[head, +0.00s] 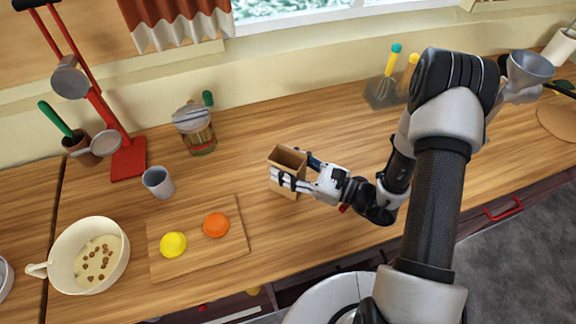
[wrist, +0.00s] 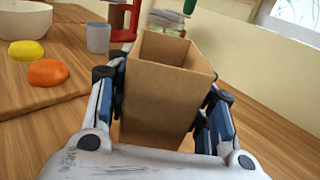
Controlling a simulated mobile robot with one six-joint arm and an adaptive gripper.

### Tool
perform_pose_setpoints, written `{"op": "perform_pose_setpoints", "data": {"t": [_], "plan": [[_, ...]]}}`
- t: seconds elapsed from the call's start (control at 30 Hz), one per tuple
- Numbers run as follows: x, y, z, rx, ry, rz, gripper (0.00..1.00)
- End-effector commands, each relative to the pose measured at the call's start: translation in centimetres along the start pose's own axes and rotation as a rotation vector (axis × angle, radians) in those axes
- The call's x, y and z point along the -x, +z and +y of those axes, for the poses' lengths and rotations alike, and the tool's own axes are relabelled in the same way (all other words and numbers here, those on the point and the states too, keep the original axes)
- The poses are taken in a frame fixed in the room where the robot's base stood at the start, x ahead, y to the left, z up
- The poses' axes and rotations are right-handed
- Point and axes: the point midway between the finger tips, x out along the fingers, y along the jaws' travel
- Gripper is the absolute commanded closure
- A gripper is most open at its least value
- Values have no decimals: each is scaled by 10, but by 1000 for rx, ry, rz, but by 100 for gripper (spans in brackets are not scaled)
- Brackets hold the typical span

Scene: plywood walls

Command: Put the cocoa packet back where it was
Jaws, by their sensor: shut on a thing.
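The cocoa packet looks to be the open-topped brown cardboard box (head: 288,158) near the middle of the counter in the head view. My gripper (head: 288,179) is shut on it from the right side, one finger on each side. In the wrist view the packet (wrist: 163,100) stands upright between the fingers of my gripper (wrist: 163,112), its open top facing up. No label shows on it. I cannot tell whether its base touches the counter.
A cutting board (head: 200,262) with a yellow lemon (head: 173,244) and an orange fruit (head: 216,224) lies to the left. Counter behind the packet is clear.

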Motion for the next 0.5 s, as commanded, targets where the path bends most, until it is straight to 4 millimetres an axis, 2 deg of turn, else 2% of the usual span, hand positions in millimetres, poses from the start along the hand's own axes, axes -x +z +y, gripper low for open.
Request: {"op": "perform_pose_setpoints", "data": {"t": [0.27, 0.3, 0.5], "plan": [[0, -2, 0, 1, 0, -1, 81], [0, -3, 0, 1, 0, -1, 51], [0, -2, 0, 1, 0, -1, 38]]}}
